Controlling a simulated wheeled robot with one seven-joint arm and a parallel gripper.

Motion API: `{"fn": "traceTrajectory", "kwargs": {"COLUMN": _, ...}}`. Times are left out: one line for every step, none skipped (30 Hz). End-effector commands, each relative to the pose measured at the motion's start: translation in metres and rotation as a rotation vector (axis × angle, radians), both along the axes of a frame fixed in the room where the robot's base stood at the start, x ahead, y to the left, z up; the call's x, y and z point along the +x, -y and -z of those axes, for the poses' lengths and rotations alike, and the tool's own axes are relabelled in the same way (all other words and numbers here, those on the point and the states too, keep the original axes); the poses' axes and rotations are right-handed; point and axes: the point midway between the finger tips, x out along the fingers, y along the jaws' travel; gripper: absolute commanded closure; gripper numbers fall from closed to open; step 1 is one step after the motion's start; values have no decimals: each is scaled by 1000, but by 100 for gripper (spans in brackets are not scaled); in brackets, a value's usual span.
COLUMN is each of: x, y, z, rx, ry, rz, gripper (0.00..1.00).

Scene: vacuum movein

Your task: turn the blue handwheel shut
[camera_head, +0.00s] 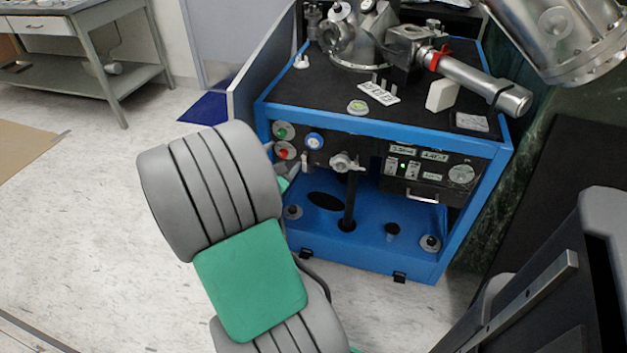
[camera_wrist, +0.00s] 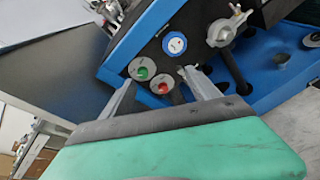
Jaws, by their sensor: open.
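The blue handwheel (camera_head: 314,141) is a small round blue knob with a white centre on the dark front panel of a blue-framed cart. It also shows in the wrist view (camera_wrist: 175,43), beyond the fingertips and above the right finger. My gripper (camera_head: 285,160) is open and empty in front of the panel's left side, below and left of the handwheel. In the wrist view its two grey fingers (camera_wrist: 158,84) are apart, with a green button (camera_wrist: 142,69) and a red button (camera_wrist: 161,86) showing between them. Nothing hides the handwheel.
A metal valve handle (camera_head: 343,162) stands out from the panel right of the handwheel. A control unit (camera_head: 430,168) with a green light is further right. Metal vacuum parts (camera_head: 360,35) stand on the cart's black top.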

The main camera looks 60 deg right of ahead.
Motion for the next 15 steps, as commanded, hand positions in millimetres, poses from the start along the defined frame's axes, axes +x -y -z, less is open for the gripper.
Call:
{"fn": "traceTrajectory", "kwargs": {"x": -18, "y": 18, "z": 38, "rx": -103, "ry": -180, "rz": -18, "gripper": 30}}
{"fn": "traceTrajectory", "kwargs": {"x": -26, "y": 26, "z": 42, "rx": -166, "ry": -288, "rz": -34, "gripper": 30}}
{"fn": "traceTrajectory", "kwargs": {"x": -33, "y": 33, "z": 45, "rx": -233, "ry": -414, "rz": -51, "gripper": 30}}
{"fn": "traceTrajectory", "kwargs": {"x": -37, "y": 37, "z": 47, "rx": -271, "ry": -495, "rz": -64, "gripper": 30}}
{"fn": "traceTrajectory", "kwargs": {"x": -40, "y": 40, "z": 47, "rx": -305, "ry": -560, "rz": -72, "gripper": 30}}
{"fn": "traceTrajectory", "kwargs": {"x": -42, "y": 42, "z": 47, "rx": -336, "ry": -625, "rz": -82, "gripper": 30}}
{"fn": "traceTrajectory", "kwargs": {"x": -43, "y": 43, "z": 47, "rx": -351, "ry": -659, "rz": -87, "gripper": 30}}
{"fn": "traceTrajectory", "kwargs": {"x": -43, "y": 45, "z": 46, "rx": -362, "ry": -680, "rz": -90, "gripper": 30}}
{"fn": "traceTrajectory", "kwargs": {"x": -43, "y": 48, "z": 44, "rx": -369, "ry": -695, "rz": -92, "gripper": 30}}
{"fn": "traceTrajectory", "kwargs": {"x": -42, "y": 52, "z": 42, "rx": -372, "ry": -699, "rz": -93, "gripper": 30}}
{"fn": "traceTrajectory", "kwargs": {"x": -42, "y": 56, "z": 41, "rx": -372, "ry": -698, "rz": -91, "gripper": 30}}
{"fn": "traceTrajectory", "kwargs": {"x": -41, "y": 63, "z": 41, "rx": -371, "ry": -696, "rz": -90, "gripper": 30}}
{"fn": "traceTrajectory", "kwargs": {"x": -41, "y": 68, "z": 41, "rx": -370, "ry": -694, "rz": -90, "gripper": 30}}
{"fn": "traceTrajectory", "kwargs": {"x": -40, "y": 74, "z": 41, "rx": -371, "ry": -693, "rz": -89, "gripper": 30}}
{"fn": "traceTrajectory", "kwargs": {"x": -38, "y": 82, "z": 41, "rx": -370, "ry": -692, "rz": -89, "gripper": 30}}
